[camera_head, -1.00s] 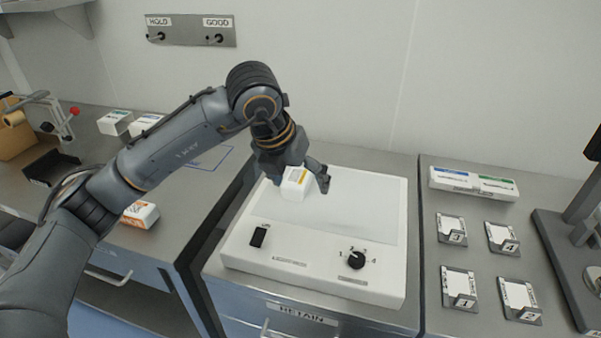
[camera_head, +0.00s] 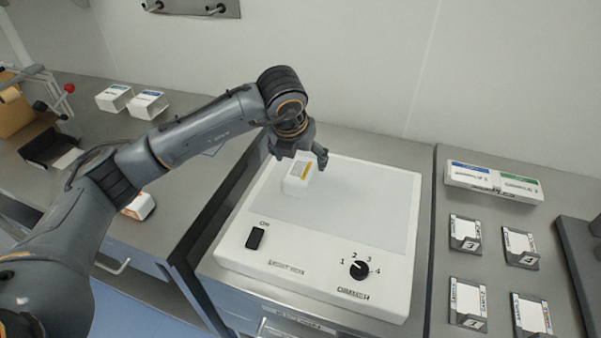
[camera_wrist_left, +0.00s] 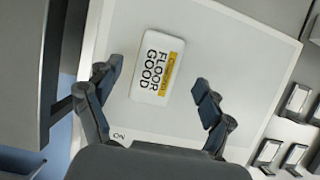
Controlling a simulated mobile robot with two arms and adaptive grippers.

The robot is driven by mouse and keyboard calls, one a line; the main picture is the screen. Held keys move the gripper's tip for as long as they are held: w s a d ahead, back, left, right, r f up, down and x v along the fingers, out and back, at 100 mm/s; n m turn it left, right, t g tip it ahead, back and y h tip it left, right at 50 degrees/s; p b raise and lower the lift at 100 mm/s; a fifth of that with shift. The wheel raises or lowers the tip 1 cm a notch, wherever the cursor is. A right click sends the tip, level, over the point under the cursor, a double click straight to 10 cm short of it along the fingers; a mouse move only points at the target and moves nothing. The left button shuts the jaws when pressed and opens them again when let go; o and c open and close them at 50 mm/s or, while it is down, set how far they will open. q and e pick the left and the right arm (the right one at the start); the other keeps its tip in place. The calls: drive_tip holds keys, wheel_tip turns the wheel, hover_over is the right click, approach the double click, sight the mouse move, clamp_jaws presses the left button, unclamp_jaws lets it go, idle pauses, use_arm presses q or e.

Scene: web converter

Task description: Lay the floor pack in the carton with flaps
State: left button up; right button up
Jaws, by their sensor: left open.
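The floor pack (camera_head: 297,179) is a small white box with a yellow band. It stands on the pale top plate of the light box (camera_head: 330,283). In the left wrist view the pack (camera_wrist_left: 157,72) reads "FLOOR GOOD". My left gripper (camera_head: 300,158) is open just above and behind the pack. In the wrist view its two fingers (camera_wrist_left: 158,85) stand on either side of the pack, with gaps to both sides. A brown carton (camera_head: 14,112) shows at the left edge, cut off by the frame; its flaps are not clear. My right gripper is out of view.
Two white packs (camera_head: 114,98) (camera_head: 148,104) stand on the left counter. An orange-marked pack (camera_head: 140,206) is partly behind my arm. A black tray (camera_head: 47,146) lies near the carton. Several small labelled stands (camera_head: 465,235) and a white two-label box (camera_head: 493,181) are on the right.

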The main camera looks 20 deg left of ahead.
sight(302, 166)
use_arm(q)
drive_tip(key=p+x, duration=0.2)
drive_tip(key=x, duration=0.2)
drive_tip(key=shift+w+a, duration=0.1)
drive_tip(key=shift+w, duration=0.05)
drive_tip(key=shift+w+f, duration=0.25)
drive_tip(key=shift+f, duration=0.3)
drive_tip(key=c, duration=1.5)
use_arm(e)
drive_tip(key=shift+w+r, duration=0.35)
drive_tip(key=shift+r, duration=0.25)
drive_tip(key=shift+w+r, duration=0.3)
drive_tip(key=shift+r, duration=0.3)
use_arm(q)
drive_tip(key=shift+o, duration=0.2)
drive_tip(key=shift+r, duration=0.1)
